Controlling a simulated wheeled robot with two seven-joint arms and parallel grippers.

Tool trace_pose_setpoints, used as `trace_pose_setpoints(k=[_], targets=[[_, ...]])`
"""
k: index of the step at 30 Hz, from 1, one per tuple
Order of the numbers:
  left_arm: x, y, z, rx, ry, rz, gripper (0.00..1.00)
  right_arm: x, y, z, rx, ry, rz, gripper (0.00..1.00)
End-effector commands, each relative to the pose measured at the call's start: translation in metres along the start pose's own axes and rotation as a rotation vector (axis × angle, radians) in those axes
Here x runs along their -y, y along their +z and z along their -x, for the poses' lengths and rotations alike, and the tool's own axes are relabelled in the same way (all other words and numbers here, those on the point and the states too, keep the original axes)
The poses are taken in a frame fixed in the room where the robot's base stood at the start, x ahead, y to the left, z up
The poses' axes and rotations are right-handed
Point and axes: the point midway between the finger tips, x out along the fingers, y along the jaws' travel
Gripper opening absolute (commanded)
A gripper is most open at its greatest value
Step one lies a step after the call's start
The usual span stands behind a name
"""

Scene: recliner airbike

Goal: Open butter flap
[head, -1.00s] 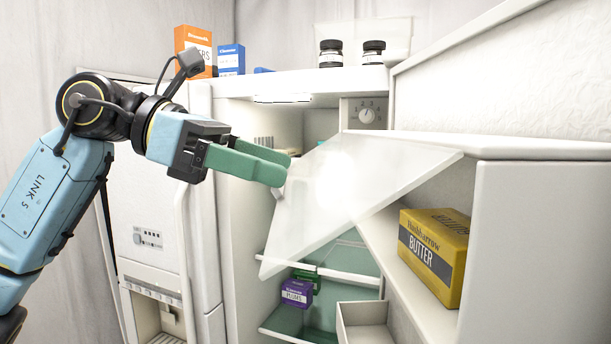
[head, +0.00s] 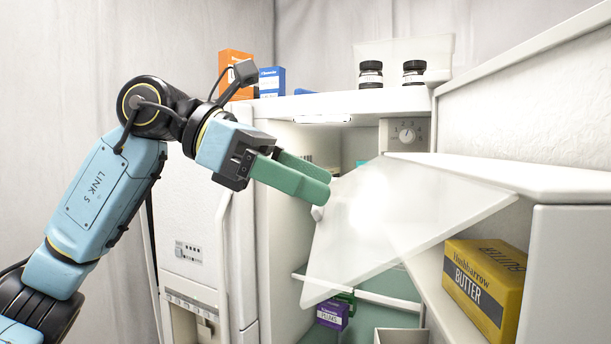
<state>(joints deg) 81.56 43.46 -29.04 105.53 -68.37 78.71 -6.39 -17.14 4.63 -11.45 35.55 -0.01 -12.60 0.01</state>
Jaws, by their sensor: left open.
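The butter flap (head: 400,225) is a translucent white panel in the middle of the head view. It stands tilted out from the butter compartment, with its lower left corner hanging down. A yellow butter box (head: 484,285) sits on the door shelf (head: 437,290) behind and to the right of the flap. My left gripper (head: 325,190) has green fingers and is open. Its fingertips are at the flap's upper left edge, next to a small pale knob (head: 317,212). I cannot tell whether they touch it. My right gripper is not in view.
The fridge interior holds a purple box (head: 332,315) on a glass shelf below the flap. A dial (head: 407,135) is on the inner wall. Two dark-capped jars (head: 371,75), an orange box (head: 233,65) and a blue box (head: 271,81) stand on top.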

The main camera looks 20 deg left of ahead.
Motion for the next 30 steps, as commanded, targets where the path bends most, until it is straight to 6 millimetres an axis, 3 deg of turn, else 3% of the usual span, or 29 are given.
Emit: trace_pose_setpoints(k=[8,21,30], targets=[[-0.001,-0.001,0.012,0.0,0.002,0.002,1.0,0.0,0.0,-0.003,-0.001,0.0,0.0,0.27],[0.0,0.0,0.105,0.003,0.003,0.001,1.0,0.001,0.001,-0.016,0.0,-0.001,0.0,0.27],[0.0,0.0,0.134,0.0,0.0,0.0,1.0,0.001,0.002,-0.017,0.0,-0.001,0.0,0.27]])
